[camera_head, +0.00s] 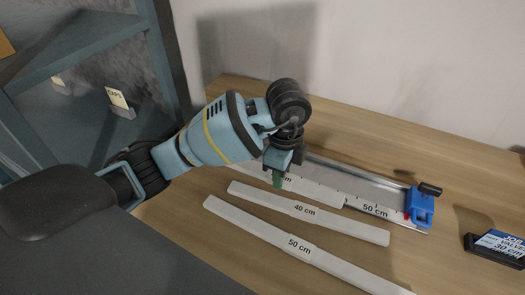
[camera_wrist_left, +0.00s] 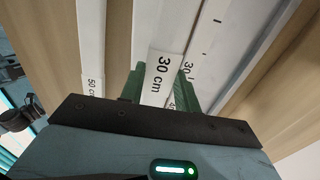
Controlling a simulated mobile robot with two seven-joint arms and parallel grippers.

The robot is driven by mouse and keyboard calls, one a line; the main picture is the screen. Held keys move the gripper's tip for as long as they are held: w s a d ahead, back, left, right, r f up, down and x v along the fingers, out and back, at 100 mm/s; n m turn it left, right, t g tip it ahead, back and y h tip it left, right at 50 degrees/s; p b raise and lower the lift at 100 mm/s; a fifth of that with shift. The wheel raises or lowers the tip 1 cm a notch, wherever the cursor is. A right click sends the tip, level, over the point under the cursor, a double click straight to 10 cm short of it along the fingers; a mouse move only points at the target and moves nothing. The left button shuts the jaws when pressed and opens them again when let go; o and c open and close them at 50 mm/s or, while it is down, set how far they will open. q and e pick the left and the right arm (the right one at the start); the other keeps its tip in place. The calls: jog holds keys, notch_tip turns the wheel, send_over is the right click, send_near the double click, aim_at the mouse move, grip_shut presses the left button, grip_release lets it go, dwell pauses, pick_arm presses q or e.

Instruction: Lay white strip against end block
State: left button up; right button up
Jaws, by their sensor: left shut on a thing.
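The white strip (camera_head: 322,194) marked 30 cm is between the green fingers of my left gripper (camera_head: 279,178), which is shut on it. In the left wrist view its label (camera_wrist_left: 162,72) shows between the fingers (camera_wrist_left: 160,90). The strip is over or along the front of the metal rail (camera_head: 350,181); I cannot tell whether it rests there. The blue end block (camera_head: 420,206) sits at the rail's right end, beside a printed 50 cm mark. The strip's right end is apart from the block. My right gripper is not in view.
A 40 cm white strip (camera_head: 340,220) and a 50 cm white strip (camera_head: 325,259) lie on the wooden table in front of the rail. A dark display (camera_head: 497,246) reading 30 cm stands at right. A shelf (camera_head: 75,50) is at left. A wall is behind.

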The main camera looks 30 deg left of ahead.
pick_arm(q)
jog(key=w+a, duration=0.3)
jog(key=w+a+f, duration=0.1)
jog(key=w+a, duration=0.4)
jog(key=a, duration=0.1)
jog(key=shift+w+a+f+b, duration=0.15)
jog(key=shift+w+a+b, duration=0.25)
jog(key=shift+w+a+f, duration=0.2)
jog(key=shift+f, duration=1.55)
jog(key=shift+f, duration=0.1)
jog(key=o, duration=1)
notch_tip(320, 180, up, 12)
jog(key=shift+r+p, duration=0.1)
jog(key=shift+p, duration=0.25)
